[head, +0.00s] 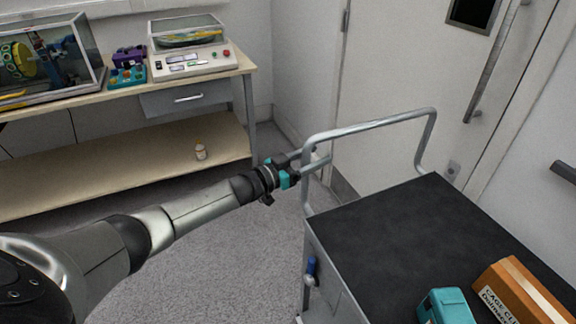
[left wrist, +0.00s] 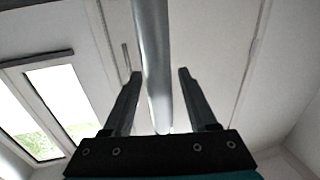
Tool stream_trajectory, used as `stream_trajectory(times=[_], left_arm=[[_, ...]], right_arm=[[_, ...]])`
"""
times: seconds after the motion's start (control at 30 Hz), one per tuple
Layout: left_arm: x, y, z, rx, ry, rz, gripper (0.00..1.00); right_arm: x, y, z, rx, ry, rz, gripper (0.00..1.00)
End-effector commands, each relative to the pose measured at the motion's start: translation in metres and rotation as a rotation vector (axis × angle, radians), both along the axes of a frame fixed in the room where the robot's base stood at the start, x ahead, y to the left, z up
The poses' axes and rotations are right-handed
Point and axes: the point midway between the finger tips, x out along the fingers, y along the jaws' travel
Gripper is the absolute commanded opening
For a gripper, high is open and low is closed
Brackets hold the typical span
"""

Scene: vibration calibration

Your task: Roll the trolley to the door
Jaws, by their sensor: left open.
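The trolley has a black top (head: 400,225) and a raised metal tube handle (head: 375,125) at its far end. My left gripper (head: 320,160) is open at the left upright of that handle. In the left wrist view the metal tube (left wrist: 153,60) runs between the two spread fingers (left wrist: 160,95). I cannot tell whether a finger touches it. The pale door (head: 420,75) stands behind the trolley, with a long pull handle (head: 495,65) and a dark window (head: 473,12). My right gripper is not in view.
A teal object (head: 446,306) and an orange labelled box (head: 522,292) lie on the trolley top. The grey floor (head: 220,245) between bench and trolley is clear.

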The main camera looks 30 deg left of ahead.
Motion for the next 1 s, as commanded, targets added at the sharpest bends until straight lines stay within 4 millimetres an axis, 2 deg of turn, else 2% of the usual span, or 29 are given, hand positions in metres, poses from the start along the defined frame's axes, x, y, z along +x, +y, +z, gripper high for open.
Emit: stream_trajectory(times=[0.17,0.6,0.8,1.0], left_arm=[[-0.023,0.012,0.001,0.003,0.003,0.001,0.58],[-0.087,0.044,0.002,0.003,0.002,0.001,0.58],[-0.112,0.057,0.001,0.003,0.002,0.0,0.58],[-0.126,0.064,0.001,0.002,-0.001,0.001,0.58]], right_arm=[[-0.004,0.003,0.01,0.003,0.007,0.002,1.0],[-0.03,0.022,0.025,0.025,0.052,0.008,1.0],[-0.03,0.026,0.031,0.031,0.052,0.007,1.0],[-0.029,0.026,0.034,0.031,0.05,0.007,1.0]])
